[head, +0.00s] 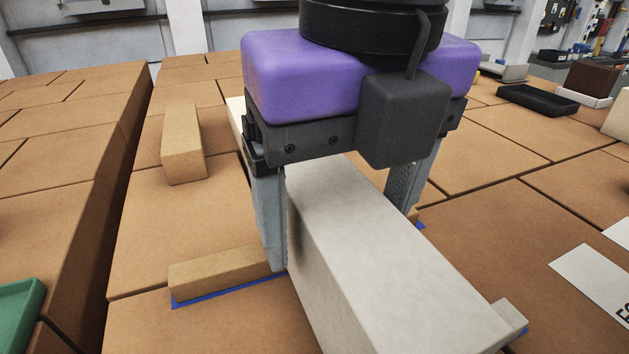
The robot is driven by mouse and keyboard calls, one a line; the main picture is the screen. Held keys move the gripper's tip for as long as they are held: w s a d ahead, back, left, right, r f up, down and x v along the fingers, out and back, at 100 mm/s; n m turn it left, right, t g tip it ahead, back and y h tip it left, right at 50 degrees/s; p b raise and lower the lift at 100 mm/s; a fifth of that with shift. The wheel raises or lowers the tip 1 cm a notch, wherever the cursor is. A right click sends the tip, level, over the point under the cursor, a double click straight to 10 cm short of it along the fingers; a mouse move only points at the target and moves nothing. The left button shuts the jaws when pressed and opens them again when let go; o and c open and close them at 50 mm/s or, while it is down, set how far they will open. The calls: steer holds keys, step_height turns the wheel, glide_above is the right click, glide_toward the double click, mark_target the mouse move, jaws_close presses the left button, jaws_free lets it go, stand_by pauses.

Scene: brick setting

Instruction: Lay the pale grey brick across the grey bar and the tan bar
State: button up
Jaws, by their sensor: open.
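The pale grey brick (375,262) is long and runs from beneath my gripper toward the near edge of the view. My gripper (340,238) is open, with one finger on each side of the brick; the left finger appears close to its side, but contact is unclear. A tan bar (220,272) on a blue outline shows left of the brick, with a small tan end right of it. The grey bar (512,314) shows only as a short end at the brick's near right. The brick appears to lie across both bars; the contacts underneath are hidden.
Another tan block (183,142) lies at the back left. A green container (20,305) is at the left edge. A black tray (537,99), a brown block (592,78) and white sheets (592,280) are on the right. Brown surface between them is clear.

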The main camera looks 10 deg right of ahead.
steer(key=r+p, duration=0.2)
steer(key=r, duration=0.1)
steer(key=s+r+p, duration=0.1)
steer(key=r+p, duration=0.1)
steer(key=r, duration=0.2)
steer(key=r+p, duration=0.2)
steer(key=r, duration=0.2)
steer(key=shift+s+d+r, duration=0.1)
steer(key=shift+s+d, duration=0.05)
steer(key=shift+s, duration=0.05)
steer(key=shift+s, duration=0.1)
